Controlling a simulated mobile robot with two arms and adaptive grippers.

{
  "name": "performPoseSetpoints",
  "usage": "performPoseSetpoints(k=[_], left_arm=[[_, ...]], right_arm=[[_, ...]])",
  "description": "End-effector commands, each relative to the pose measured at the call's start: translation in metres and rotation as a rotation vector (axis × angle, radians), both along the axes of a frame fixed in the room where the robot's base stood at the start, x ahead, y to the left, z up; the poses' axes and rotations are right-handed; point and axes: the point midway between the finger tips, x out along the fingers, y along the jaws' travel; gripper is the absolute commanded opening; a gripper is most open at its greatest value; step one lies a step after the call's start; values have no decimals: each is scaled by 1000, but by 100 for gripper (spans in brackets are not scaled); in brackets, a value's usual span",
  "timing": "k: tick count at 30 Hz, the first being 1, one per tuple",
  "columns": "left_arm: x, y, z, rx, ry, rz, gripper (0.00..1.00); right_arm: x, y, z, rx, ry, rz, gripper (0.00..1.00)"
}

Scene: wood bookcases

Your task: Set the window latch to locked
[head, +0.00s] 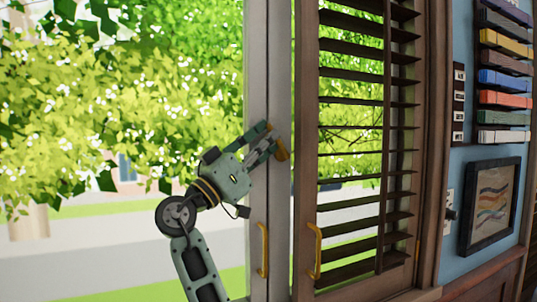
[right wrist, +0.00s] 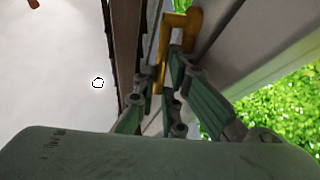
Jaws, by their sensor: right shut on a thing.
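The window latch (head: 283,151) is a small yellow piece on the pale frame of the window, level with my right gripper. My right gripper (head: 270,140) reaches it from the left, with its fingers angled up and right. In the right wrist view the latch (right wrist: 182,22) is a bent yellow bar, and its lower arm lies between the green fingers. The right gripper (right wrist: 168,82) is shut on that arm. The fingers hide part of the latch, and I cannot tell whether it is set to locked. My left gripper is not in view.
Two yellow pull handles, one on the pale frame (head: 263,250) and one on the brown shutter (head: 314,250), sit below the latch. The slatted shutter stands right of the gripper.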

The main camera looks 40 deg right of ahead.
Motion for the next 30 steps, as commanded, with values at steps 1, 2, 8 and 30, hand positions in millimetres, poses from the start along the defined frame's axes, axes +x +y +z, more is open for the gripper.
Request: performPoseSetpoints(k=[1,2,8,30], left_arm=[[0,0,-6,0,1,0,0],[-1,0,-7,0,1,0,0],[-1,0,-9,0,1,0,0],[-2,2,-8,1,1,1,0]], right_arm=[[0,0,-4,-8,4,-1,0],[0,0,-4,-12,5,-2,0],[1,1,-2,-27,10,1,0],[1,3,-3,-27,10,1,18]])
